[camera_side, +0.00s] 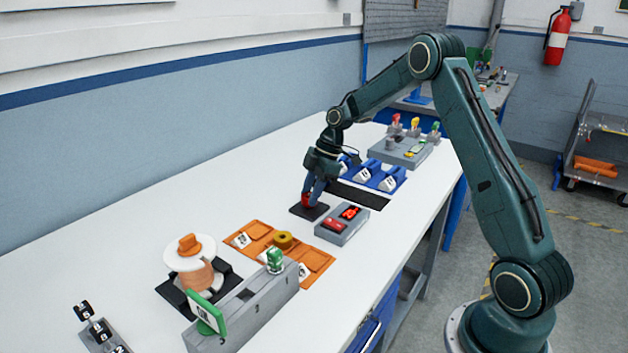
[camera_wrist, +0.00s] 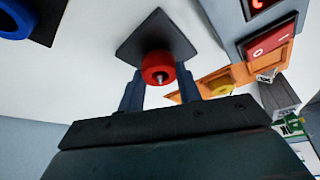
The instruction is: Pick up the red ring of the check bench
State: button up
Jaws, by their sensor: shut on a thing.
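The red ring (camera_wrist: 158,67) shows in the wrist view in front of a small dark square plate (camera_wrist: 133,47), with a thin grey pin tip at its middle. My gripper (camera_wrist: 158,72) has one finger on each side of the ring and is shut on it. In the side view my gripper (camera_side: 308,193) points down over the dark plate (camera_side: 312,213), and a little of the red ring (camera_side: 305,199) shows by the fingers. Whether the ring is seated on the plate's post or raised a little, I cannot tell.
A grey box (camera_side: 342,225) with a red display and red switch stands close on the right. An orange tray (camera_side: 318,259) with a yellow ring (camera_side: 283,240) is nearer the camera. Blue holders (camera_side: 385,180) stand behind.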

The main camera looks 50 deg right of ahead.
jog(key=shift+r, duration=0.1)
notch_tip(320, 180, up, 20)
dwell(0.9)
dwell(0.3)
dwell(0.6)
jog(key=w+a+f+n+g, duration=0.1)
jog(key=w+a+f+n, duration=0.1)
jog(key=a+f, duration=0.5)
jog(key=w+a+f+n+g, duration=0.1)
jog(key=w+a+f+n, duration=0.2)
jog(key=a+f, duration=0.5)
jog(key=shift+w+f+n, duration=0.15)
jog(key=shift+f+n, duration=0.15)
jog(key=shift+n, duration=0.2)
jog(key=shift+f, duration=0.1)
